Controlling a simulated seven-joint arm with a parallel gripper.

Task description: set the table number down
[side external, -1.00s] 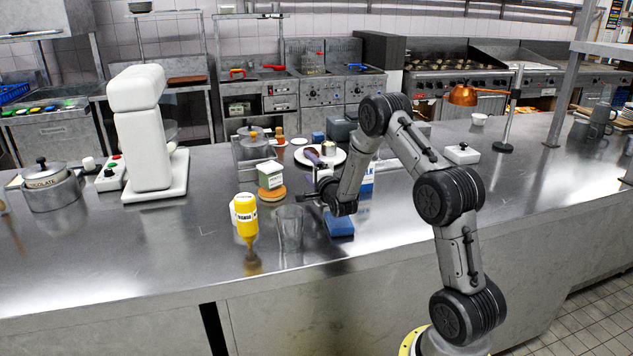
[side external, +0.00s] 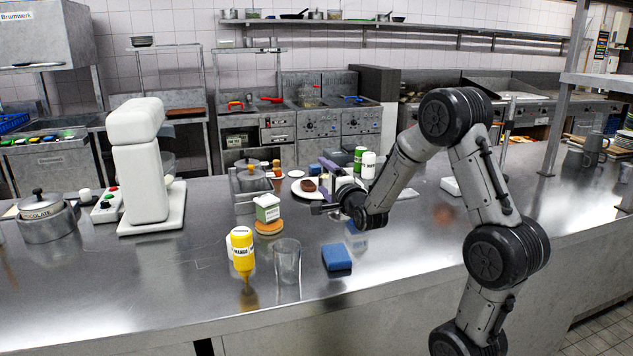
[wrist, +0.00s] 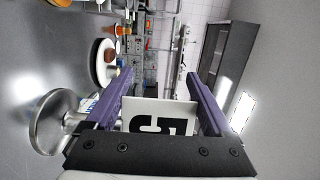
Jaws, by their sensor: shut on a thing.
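My gripper (wrist: 158,100) has two purple fingers, shut on the table number, a white card (wrist: 160,112) with a black figure that looks like a 5. The wrist view is turned on its side. A round metal disc on a short stem (wrist: 52,122), apparently its base, is on the counter side of the card. I cannot tell whether the disc touches the counter. In the side external view, my gripper (side external: 328,166) points away over the counter, near the plate. Much of the table number is hidden there behind the gripper and wrist.
A plate (side external: 298,187) with brown food lies just beyond the gripper. A blue sponge (side external: 337,257), a clear glass (side external: 287,262) and a yellow bottle (side external: 242,252) stand nearer. A small box (side external: 267,208) is to the left. Green (side external: 359,158) and white (side external: 369,165) containers stand behind.

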